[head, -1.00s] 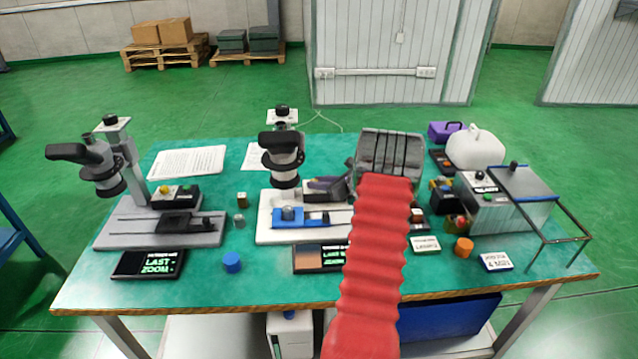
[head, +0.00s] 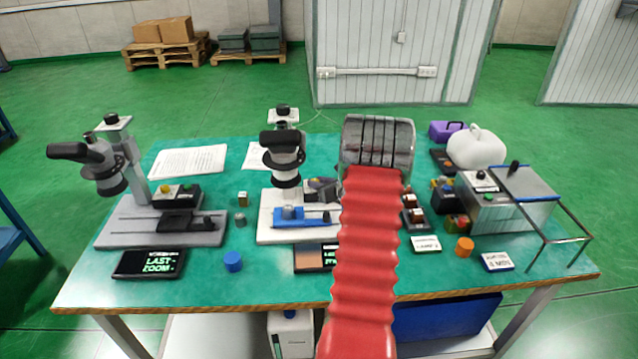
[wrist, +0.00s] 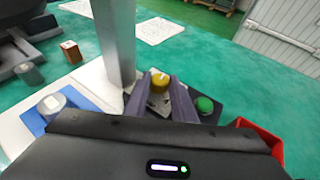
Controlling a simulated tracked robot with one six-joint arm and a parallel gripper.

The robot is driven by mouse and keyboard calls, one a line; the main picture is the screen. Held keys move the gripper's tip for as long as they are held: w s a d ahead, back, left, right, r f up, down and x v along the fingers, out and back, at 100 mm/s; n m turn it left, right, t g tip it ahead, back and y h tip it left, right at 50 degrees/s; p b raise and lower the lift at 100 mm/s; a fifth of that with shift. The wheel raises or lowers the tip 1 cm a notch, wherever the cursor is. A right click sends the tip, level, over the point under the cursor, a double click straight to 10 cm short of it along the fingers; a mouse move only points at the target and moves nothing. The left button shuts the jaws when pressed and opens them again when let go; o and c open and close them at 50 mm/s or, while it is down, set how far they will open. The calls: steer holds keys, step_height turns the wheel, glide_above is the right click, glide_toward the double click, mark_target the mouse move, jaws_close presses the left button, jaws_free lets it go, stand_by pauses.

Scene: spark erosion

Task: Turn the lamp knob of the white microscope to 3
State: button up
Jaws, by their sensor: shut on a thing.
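The white microscope (head: 286,160) stands mid-table, with a white base (head: 265,232) and a blue slide stage (head: 300,216). In the wrist view its yellow lamp knob (wrist: 160,79) sits on a dark box, left of a green button (wrist: 205,104). My gripper (wrist: 159,88) is shut on the knob, one finger on each side. In the head view my arm and wrist hide the knob, and only part of the fingers (head: 320,184) shows. A pale mark shows on the knob top, but the scale numbers cannot be read.
The microscope's grey column (wrist: 113,35) stands close to my fingers' left. A red box (wrist: 262,135) is at the right of the wrist view. A grey microscope (head: 100,165) stands at the left and a metal tank (head: 490,210) at the right.

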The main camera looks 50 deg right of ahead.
steer(key=shift+w+a+m+g+h, duration=0.2)
steer(key=shift+m+g+h, duration=0.25)
steer(key=shift+m+h, duration=0.45)
steer(key=shift+w+a+m+g+h, duration=0.15)
steer(key=shift+m+g+h, duration=0.3)
steer(key=shift+m+h, duration=0.45)
steer(key=shift+m+g+h, duration=0.3)
steer(key=shift+m+h, duration=0.2)
steer(key=shift+h, duration=0.1)
steer(key=o, duration=1.1)
steer(key=shift+s, duration=0.1)
steer(key=shift+c, duration=0.2)
steer(key=v, duration=1.3)
steer(key=shift+s+a+r, duration=0.2)
steer(key=shift+a+r, duration=0.05)
steer(key=shift+r, duration=0.05)
